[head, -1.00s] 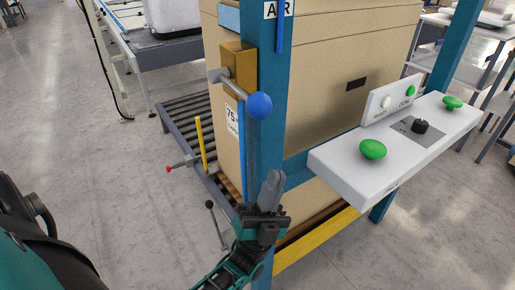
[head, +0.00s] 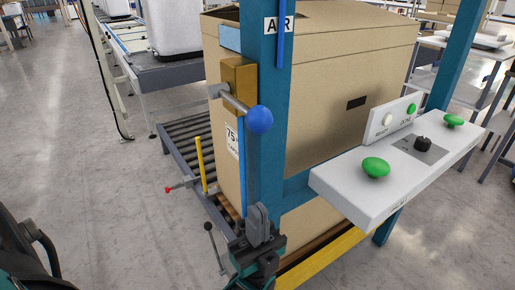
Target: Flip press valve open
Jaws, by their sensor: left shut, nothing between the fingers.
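The press valve is a brass-coloured block (head: 239,84) on the blue post (head: 268,120), under the AIR label. Its grey lever ends in a blue ball knob (head: 259,119), which points towards me and to the right. My left gripper (head: 258,212) is below the knob, in front of the lower post, with its fingers pointing up. It is shut and empty, and apart from the valve. My right gripper is not in view.
A white control panel (head: 340,190) with green buttons juts out at the right. A large cardboard box (head: 340,120) stands behind the post. A roller conveyor (head: 185,140), a yellow lever (head: 201,165) and a red-tipped rod (head: 180,187) are at the left.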

